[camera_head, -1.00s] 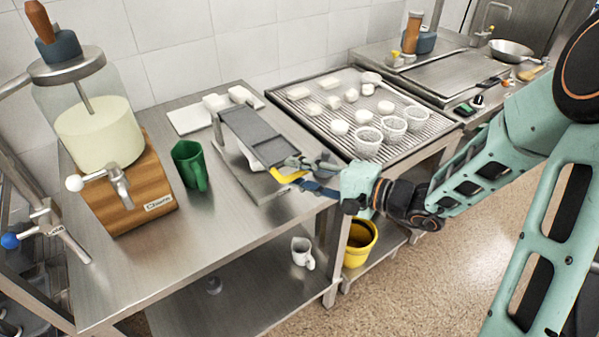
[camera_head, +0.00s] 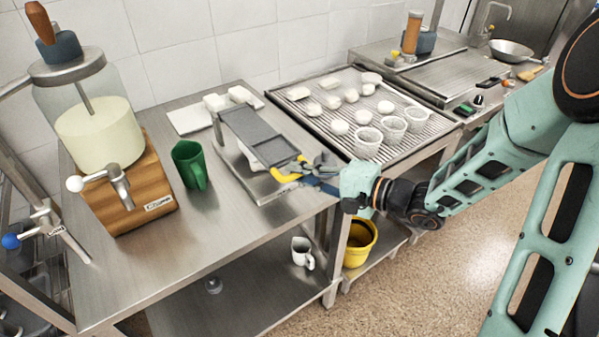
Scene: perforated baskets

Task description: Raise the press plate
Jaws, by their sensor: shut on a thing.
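The press stands on the steel table, with a flat dark grey press plate (camera_head: 258,136) above a metal base (camera_head: 262,190). A pale block (camera_head: 248,155) shows in the gap under the plate. The plate slopes down toward the front right, its front end raised clear of the base. My gripper (camera_head: 293,172), with yellow and blue parts, is at this front end and is shut on the plate's front edge or a handle there. The exact contact is hidden by the fingers.
A white board (camera_head: 190,119) with pale blocks lies behind. A ribbed tray (camera_head: 345,148) with white baskets and cheeses is to the right.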

